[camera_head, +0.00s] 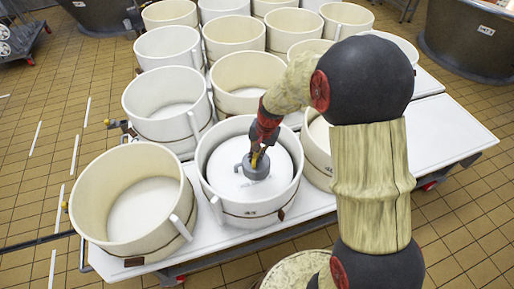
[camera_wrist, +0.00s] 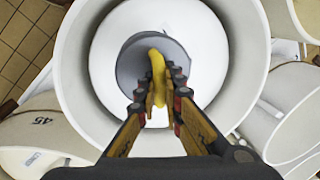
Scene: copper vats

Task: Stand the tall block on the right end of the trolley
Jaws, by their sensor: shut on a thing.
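My gripper (camera_head: 256,160) reaches down into a cream vat in the front row. In the wrist view my gripper (camera_wrist: 158,85) is shut on a slim, slightly curved yellow thing (camera_wrist: 157,72). I cannot make out a tall block in either view. The white trolley (camera_head: 445,135) has a bare flat right end, partly hidden by my arm.
Cream vats with handles crowd the trolley; one open vat (camera_head: 140,210) stands at the front left. The vat wall (camera_head: 255,215) surrounds my gripper closely. Bare trolley top lies right of my arm.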

